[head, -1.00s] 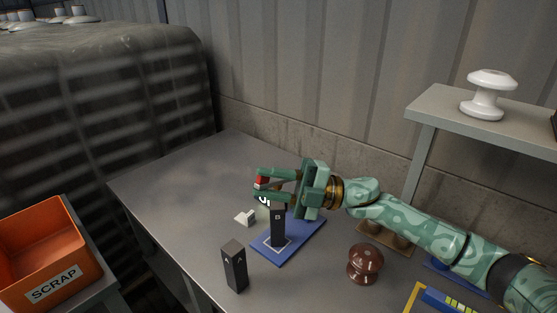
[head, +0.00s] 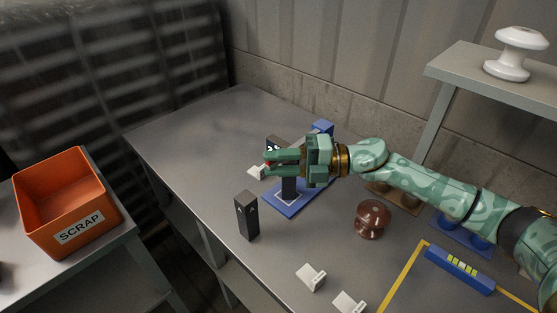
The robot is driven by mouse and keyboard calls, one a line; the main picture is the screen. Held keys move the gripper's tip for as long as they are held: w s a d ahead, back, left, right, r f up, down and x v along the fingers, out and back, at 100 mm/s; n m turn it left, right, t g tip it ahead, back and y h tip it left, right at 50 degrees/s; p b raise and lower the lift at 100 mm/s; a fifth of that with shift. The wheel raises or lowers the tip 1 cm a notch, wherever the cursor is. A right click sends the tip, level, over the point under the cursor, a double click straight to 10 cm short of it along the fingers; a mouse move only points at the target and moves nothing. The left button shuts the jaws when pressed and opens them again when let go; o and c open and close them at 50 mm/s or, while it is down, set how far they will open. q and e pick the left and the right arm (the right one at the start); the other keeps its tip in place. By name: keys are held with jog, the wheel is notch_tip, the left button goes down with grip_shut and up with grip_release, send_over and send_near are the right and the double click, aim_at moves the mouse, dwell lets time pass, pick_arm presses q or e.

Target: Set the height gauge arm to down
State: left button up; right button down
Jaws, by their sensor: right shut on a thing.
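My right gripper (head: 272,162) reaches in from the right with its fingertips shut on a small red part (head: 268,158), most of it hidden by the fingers. I take the red part for the end of the height gauge arm; the rest of that arm is hidden. A dark piece with a white marking (head: 275,145) shows just behind the fingers, and a blue block (head: 322,127) stands farther back. Below the gripper, a dark upright block (head: 289,190) stands on a blue plate (head: 283,208); its top is hidden. My left gripper is not in view.
A dark block (head: 246,216) stands in front of the plate. A white piece (head: 257,173) lies near the fingertips. A brown insulator (head: 372,219) stands to the right. A shelf with a white insulator (head: 511,66) is at upper right. The orange scrap bin (head: 80,228) is left.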

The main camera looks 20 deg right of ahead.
jog(key=shift+r, duration=0.1)
jog(key=c, duration=1.3)
grip_release()
jog(key=shift+d, duration=0.1)
jog(key=p+v, duration=0.1)
jog(key=v, duration=1.5)
jog(key=shift+s+d, duration=0.15)
